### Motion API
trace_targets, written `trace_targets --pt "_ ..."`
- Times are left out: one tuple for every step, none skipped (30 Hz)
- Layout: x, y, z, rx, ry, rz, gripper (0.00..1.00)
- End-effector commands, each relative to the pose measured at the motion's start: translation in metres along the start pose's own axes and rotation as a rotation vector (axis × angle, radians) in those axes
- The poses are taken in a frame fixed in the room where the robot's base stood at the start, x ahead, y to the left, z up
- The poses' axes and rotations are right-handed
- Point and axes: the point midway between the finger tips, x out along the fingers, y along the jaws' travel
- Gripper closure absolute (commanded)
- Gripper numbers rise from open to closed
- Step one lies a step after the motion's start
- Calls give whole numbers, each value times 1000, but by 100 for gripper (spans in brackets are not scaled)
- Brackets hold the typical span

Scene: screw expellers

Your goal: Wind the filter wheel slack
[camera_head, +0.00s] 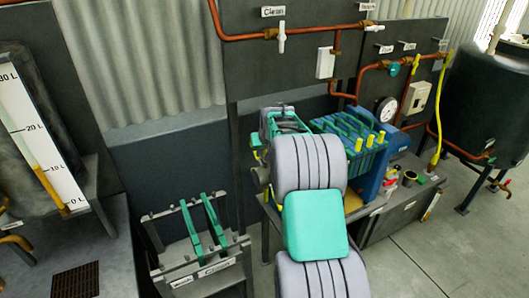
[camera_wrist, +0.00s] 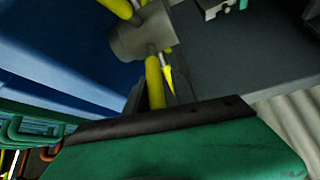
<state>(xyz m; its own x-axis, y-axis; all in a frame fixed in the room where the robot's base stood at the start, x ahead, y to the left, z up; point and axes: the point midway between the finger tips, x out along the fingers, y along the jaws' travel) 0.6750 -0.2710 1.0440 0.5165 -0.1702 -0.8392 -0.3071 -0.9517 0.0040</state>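The filter press (camera_head: 375,170) has a blue body, green plates and several yellow-tipped bars. It stands on a bench right of centre in the head view. My arm covers its left end, where the filter wheel is not clearly visible; only small yellow bits (camera_head: 257,157) show there. My gripper (camera_head: 284,122) is beyond the arm at that end, and its fingers cannot be made out. The wrist view shows a grey hub (camera_wrist: 140,38) with yellow bars, possibly the wheel, close to a blue surface (camera_wrist: 60,50). Contact cannot be told.
A grey rack (camera_head: 200,255) with two green plates stands left of my arm. Copper pipes and a gauge (camera_head: 387,110) are on the dark panel behind. Small jars (camera_head: 409,178) sit on the bench right of the press. A level tank (camera_head: 35,130) is at far left.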

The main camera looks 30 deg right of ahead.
Motion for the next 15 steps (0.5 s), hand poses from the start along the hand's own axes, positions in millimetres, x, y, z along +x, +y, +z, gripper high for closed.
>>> trace_targets --pt "0 2 0 2 0 2 65" --pt "0 2 0 3 -1 2 63" --pt "0 3 1 5 -1 3 60" --pt "0 4 1 5 -2 4 60" --pt "0 4 1 6 -2 4 60" --pt "0 4 1 6 -2 5 60" --pt "0 4 1 7 -3 5 60" --pt "0 5 2 7 -3 5 60" --pt "0 4 2 7 -3 5 60" --pt "0 4 2 7 -3 5 60" --pt "-1 4 2 7 -2 5 60" --pt "-4 4 1 6 -1 5 60" --pt "-8 4 1 6 0 5 60" --pt "-12 4 1 6 0 5 60" --pt "-19 4 1 6 1 5 60"
